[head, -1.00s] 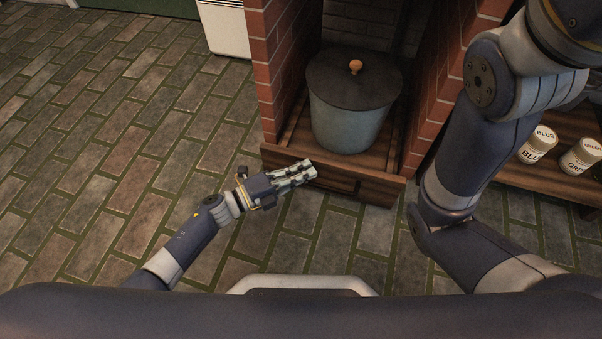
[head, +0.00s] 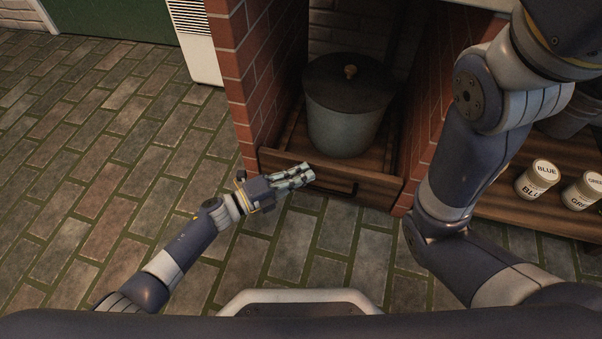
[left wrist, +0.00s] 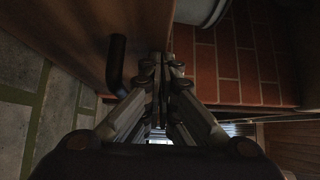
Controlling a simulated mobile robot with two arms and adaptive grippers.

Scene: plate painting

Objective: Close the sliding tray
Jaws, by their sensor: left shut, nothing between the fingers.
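The wooden sliding tray (head: 375,186) sits low between two brick walls, its front board near the wall ends. A grey-blue lidded pot (head: 345,122) stands upright on it. A dark handle (head: 335,189) is on the tray's front; it also shows in the left wrist view (left wrist: 117,62). My left gripper (head: 309,172) is shut and empty, its fingertips at the front board left of the handle. In the left wrist view its fingers (left wrist: 165,62) are together close to the board; whether they touch it I cannot tell. My right gripper is out of view; only that arm shows.
Brick walls stand left (head: 245,75) and right (head: 428,150) of the tray. A low wooden shelf (head: 500,205) at the right holds a BLUE jar (head: 537,180) and another jar (head: 582,190). The tiled floor at the left is clear.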

